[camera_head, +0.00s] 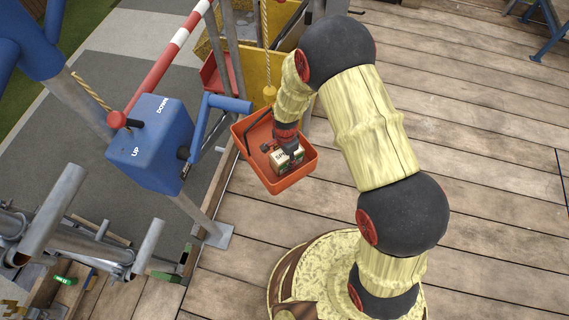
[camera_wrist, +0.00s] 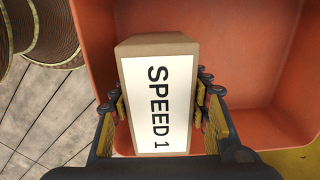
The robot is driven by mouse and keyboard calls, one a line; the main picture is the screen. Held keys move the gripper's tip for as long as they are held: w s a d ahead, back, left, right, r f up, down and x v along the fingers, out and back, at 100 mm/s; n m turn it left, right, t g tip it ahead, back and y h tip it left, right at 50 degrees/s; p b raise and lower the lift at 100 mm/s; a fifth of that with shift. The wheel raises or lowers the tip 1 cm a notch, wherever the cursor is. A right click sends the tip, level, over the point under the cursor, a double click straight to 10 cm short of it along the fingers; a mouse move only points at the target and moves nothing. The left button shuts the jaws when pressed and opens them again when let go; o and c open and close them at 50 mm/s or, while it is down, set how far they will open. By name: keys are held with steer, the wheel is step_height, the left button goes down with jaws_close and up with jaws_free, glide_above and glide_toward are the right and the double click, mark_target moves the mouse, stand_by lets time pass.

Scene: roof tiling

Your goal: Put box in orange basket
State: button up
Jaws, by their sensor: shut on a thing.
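My gripper (camera_head: 286,154) is over the orange basket (camera_head: 299,177), with its fingers pointing down into it. It is shut on a small cardboard box (camera_head: 281,159). In the wrist view, the box (camera_wrist: 158,90) has a white label reading "SPEED 1" and sits between the two fingers (camera_wrist: 160,118). The orange basket's floor and walls (camera_wrist: 250,50) surround most of the box in that view. I cannot tell whether the box touches the basket's floor. The basket hangs by a rope at the deck's edge.
A blue control box (camera_head: 150,143) marked UP and DOWN stands left of the basket, with a blue crank arm and a red-and-white pole near it. Metal pipes (camera_head: 60,225) lie at lower left. The wooden deck (camera_head: 490,130) at right is mostly clear.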

step_height(320, 180, down, 4)
steer(key=shift+w+f+b, duration=0.1)
steer(key=shift+b, duration=0.6)
steer(key=o, duration=1.5)
